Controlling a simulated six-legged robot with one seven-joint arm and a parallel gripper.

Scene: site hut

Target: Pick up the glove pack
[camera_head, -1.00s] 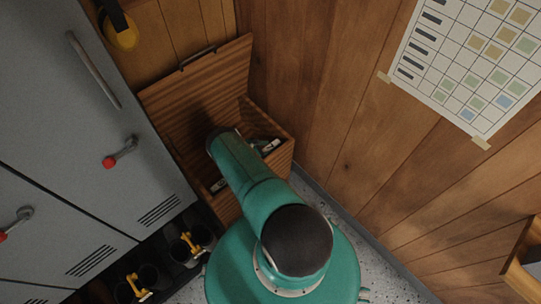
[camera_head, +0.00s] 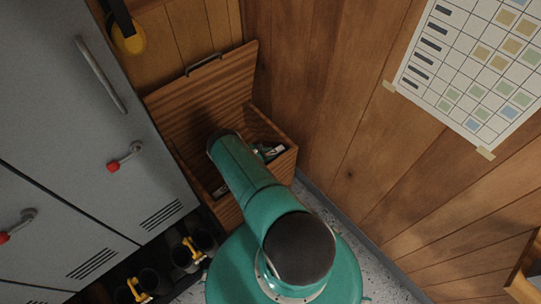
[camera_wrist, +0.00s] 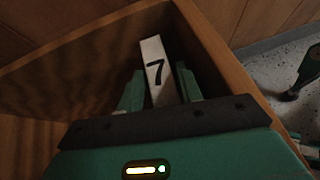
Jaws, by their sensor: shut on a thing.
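The glove pack (camera_wrist: 152,50) is a slim white block with a black 7 on it, standing inside a wooden box (camera_wrist: 215,50). In the wrist view my gripper (camera_wrist: 160,76) has a green finger on each side of the pack and is shut on it. In the head view the box (camera_head: 285,160) has its lid raised, and my arm covers much of its inside. A small white piece (camera_head: 273,152) shows at the box's right end; I cannot tell for sure that it is the same pack.
The hinged lid (camera_head: 200,95) stands open behind the box. A grey locker (camera_head: 75,125) with a red-knobbed handle (camera_head: 113,166) is close on the left. Boots (camera_head: 186,255) stand below it. A wood-panelled wall (camera_head: 345,110) rises on the right; speckled floor lies in front.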

